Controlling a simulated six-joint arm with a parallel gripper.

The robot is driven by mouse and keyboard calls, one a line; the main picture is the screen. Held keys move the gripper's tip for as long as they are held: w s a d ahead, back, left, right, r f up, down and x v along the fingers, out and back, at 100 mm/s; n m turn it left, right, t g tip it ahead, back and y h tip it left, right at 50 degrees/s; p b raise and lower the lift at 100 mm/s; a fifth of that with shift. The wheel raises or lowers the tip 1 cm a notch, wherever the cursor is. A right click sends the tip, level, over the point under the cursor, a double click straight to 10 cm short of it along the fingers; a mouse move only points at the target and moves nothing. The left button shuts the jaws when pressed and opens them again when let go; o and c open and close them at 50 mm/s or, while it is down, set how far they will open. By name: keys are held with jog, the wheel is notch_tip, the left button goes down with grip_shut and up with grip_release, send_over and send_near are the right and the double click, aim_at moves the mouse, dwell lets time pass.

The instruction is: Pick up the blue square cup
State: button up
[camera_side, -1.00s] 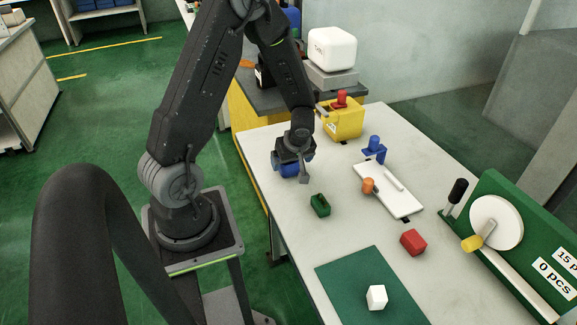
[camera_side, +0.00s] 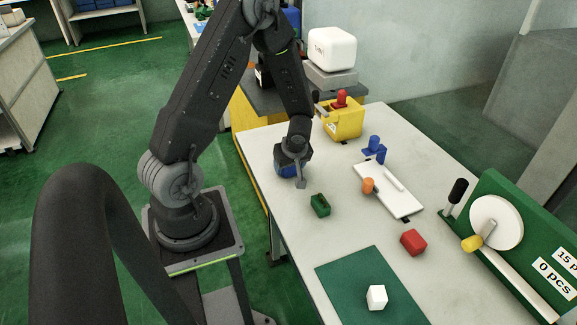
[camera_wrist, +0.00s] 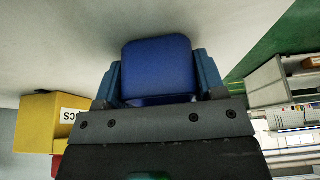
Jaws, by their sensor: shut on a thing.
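The blue square cup (camera_wrist: 158,68) sits between the two blue fingers of my gripper (camera_wrist: 160,80) in the wrist view, with a finger against each side. In the side view, part of the blue cup (camera_side: 287,169) shows below my gripper (camera_side: 289,171), near the table's far left edge. My gripper is shut on the cup. The wrist and fingers hide much of the cup in the side view, and I cannot tell whether it touches the table.
A green block (camera_side: 320,205) lies just in front of my gripper. A white tray (camera_side: 401,203) with an orange piece (camera_side: 368,186), a blue part (camera_side: 374,150), a red block (camera_side: 413,242) and a yellow box (camera_side: 343,120) stand further right. A white cube (camera_side: 377,297) lies on a green mat (camera_side: 345,270).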

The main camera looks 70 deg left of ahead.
jog(key=shift+c, duration=0.8)
jog(key=shift+r, duration=0.1)
jog(key=shift+r, duration=0.45)
jog(key=r, duration=0.3)
jog(key=shift+s+a+r, duration=0.15)
jog(key=shift+s+r, duration=0.1)
jog(key=shift+r, duration=0.05)
jog(key=s+a+r, duration=0.1)
jog(key=s+r, duration=0.1)
jog(key=s, duration=0.1)
jog(key=s+a+r, duration=0.2)
jog(key=s, duration=0.1)
jog(key=s+a+r, duration=0.2)
jog(key=s, duration=0.2)
jog(key=shift+r, duration=0.2)
jog(key=shift+w, duration=0.15)
